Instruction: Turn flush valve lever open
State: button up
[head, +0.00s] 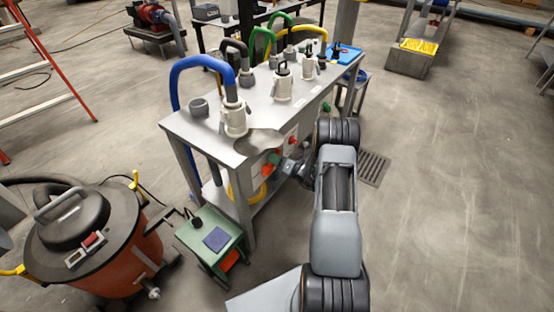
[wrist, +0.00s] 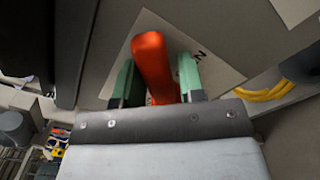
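The flush valve lever (wrist: 154,66) is a rounded orange-red handle in the middle of the wrist view, in front of a pale plate with dark lettering. My gripper (wrist: 158,78) has its two green fingers on either side of the lever. The fingers look spread, with a small gap at the left; contact on the right is unclear. In the head view my gripper (head: 277,160) is at the right side of the metal bench, by its front panel. The lever cannot be made out clearly there.
The metal bench (head: 185,124) carries hoses and several pale fittings. A red knob (head: 293,140) is on its side near my gripper. An orange drum vacuum (head: 150,250) and a small green cart (head: 190,238) stand at the left. The floor at the right is clear, with a drain grate (head: 373,168).

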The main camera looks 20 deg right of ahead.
jog(key=shift+o, duration=1.4)
jog(key=shift+a, duration=0.1)
jog(key=p+v, duration=0.1)
jog(key=v, duration=1.2)
jog(key=shift+s, duration=0.3)
